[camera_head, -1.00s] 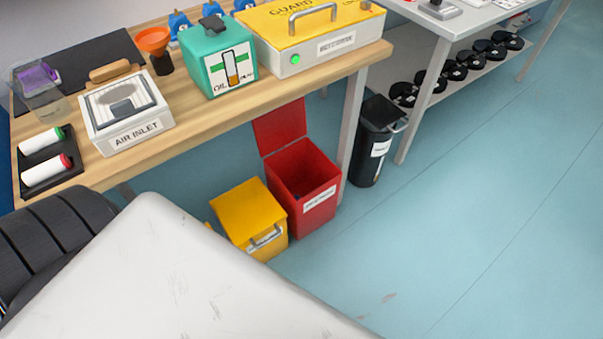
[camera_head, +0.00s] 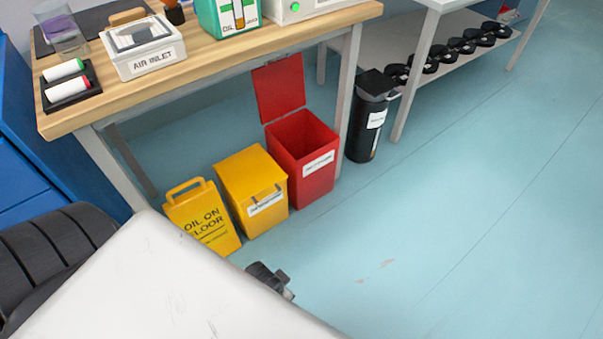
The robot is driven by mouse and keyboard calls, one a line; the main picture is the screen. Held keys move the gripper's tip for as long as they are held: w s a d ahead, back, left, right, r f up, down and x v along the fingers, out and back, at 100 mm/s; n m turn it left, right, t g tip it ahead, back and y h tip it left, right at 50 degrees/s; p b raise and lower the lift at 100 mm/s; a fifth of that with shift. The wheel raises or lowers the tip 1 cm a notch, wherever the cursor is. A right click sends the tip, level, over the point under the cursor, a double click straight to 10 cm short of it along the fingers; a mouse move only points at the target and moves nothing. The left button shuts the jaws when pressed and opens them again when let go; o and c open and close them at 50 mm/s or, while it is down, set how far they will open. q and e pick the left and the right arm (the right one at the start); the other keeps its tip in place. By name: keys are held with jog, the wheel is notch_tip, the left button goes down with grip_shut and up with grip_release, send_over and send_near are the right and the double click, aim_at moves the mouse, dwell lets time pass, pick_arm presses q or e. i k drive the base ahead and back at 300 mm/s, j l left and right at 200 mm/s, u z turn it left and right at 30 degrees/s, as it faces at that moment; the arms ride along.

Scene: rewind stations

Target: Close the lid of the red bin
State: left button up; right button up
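The red bin (camera_head: 303,172) stands on the floor under the front edge of the wooden bench. Its red lid (camera_head: 279,88) is open, standing up at the back of the bin. The bin's inside is partly visible and looks empty. A white label is on its front. A dark piece, possibly part of one of my grippers, shows past the edge of my white body at the lower middle, well short of the bin. Its fingers cannot be made out. No other gripper can be made out.
A closed yellow bin (camera_head: 253,190) and a yellow "oil on floor" sign (camera_head: 203,216) stand left of the red bin. A black bin (camera_head: 367,120) stands right, beyond a bench leg (camera_head: 349,90). The wooden bench (camera_head: 220,58) overhangs behind. Blue floor (camera_head: 450,230) at right is clear.

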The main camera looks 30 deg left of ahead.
aim_at(279, 85)
jog(key=i+j, duration=0.65)
jog(key=j, duration=0.2)
